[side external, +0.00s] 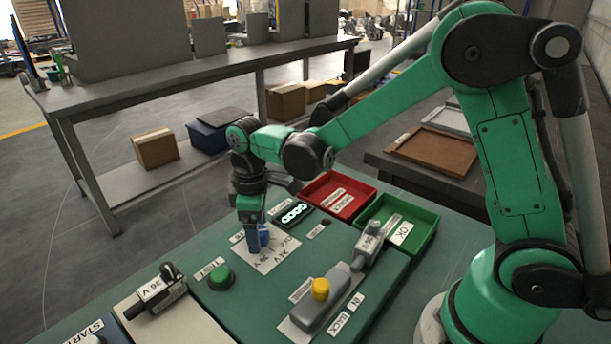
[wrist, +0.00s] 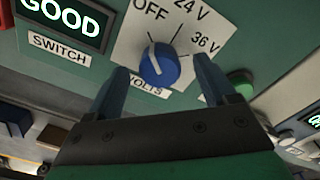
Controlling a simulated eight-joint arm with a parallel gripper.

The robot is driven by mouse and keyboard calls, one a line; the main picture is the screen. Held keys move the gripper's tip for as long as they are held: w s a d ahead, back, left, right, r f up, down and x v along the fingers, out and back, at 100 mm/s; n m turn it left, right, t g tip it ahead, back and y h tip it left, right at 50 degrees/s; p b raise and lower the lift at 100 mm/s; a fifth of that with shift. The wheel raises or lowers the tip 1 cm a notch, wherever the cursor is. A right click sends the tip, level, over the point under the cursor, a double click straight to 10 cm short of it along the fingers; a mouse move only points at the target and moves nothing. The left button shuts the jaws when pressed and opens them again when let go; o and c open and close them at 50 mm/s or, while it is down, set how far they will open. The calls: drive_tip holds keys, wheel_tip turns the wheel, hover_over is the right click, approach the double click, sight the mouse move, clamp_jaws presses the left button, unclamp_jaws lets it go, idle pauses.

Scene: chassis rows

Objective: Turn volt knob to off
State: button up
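The volt knob is a blue round dial (wrist: 158,66) with a white pointer line, on a white card (wrist: 128,48) marked OFF, 24 V and 36 V. In the wrist view its pointer aims up and slightly left, toward the OFF mark. In the side view the knob (side external: 264,236) is partly hidden by my gripper (side external: 252,238), which points down at it. In the wrist view the gripper's (wrist: 161,63) two blue-grey fingers are spread, one on each side of the knob, with visible gaps. Nothing is held.
A lit display (wrist: 62,18) reads GOOD, beside a SWITCH label. A green button (side external: 221,276) stands near the card. Red (side external: 340,196) and green (side external: 398,225) trays lie at the right. A grey box with a yellow button (side external: 320,289) and a 36 V lever unit (side external: 160,290) stand nearer.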

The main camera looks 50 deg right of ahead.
sight(260, 230)
drive_tip(key=shift+r, duration=2.8)
drive_tip(key=shift+s+d+r, duration=0.15)
drive_tip(key=shift+r, duration=0.05)
drive_tip(key=s+d+r+m+t, duration=0.3)
drive_tip(key=s+d+m+t, duration=0.2)
drive_tip(key=s+m+t, duration=0.2)
drive_tip(key=shift+s+m, duration=0.5)
drive_tip(key=shift+s, duration=0.25)
